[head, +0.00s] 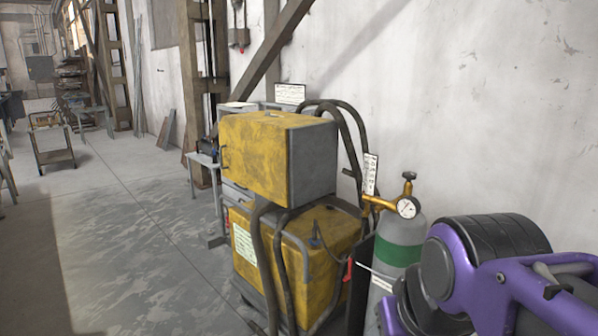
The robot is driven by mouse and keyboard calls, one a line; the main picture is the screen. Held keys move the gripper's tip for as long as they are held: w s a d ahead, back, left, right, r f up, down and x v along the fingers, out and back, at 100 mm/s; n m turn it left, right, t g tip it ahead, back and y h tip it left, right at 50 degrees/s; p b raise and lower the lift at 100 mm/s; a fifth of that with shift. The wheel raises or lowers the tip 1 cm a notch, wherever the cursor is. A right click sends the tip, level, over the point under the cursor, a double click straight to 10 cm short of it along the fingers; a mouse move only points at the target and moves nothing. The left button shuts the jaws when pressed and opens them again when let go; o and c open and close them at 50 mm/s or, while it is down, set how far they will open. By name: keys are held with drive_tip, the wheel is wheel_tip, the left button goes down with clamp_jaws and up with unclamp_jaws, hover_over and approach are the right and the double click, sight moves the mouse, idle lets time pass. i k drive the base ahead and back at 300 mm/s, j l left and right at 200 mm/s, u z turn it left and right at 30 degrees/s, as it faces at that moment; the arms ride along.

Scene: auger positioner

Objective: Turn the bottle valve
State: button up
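The gas bottle (407,232) is a grey cylinder with a green band, standing upright right of the yellow machine. A brass regulator (379,203) with a round white gauge (407,208) sits on its top. The valve (409,178) is a small dark knob on a brass stem above the gauge. My purple and black arm fills the lower right, beside the bottle, and covers part of its lower right side. My gripper is not in view.
The yellow welding machine (262,155) stands left of the bottle, with thick dark hoses (345,125) behind and in front. A white wall (450,90) closes off the back. Open concrete floor (130,240) lies to the left. A small cart (52,150) stands far left.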

sight(409, 177)
drive_tip(key=l+u, duration=0.1)
drive_tip(key=u, duration=1.15)
drive_tip(key=l, duration=0.8)
drive_tip(key=k+l, duration=0.1)
drive_tip(key=l, duration=0.65)
drive_tip(key=l+u, duration=0.1)
drive_tip(key=l, duration=0.7)
drive_tip(key=k, duration=0.05)
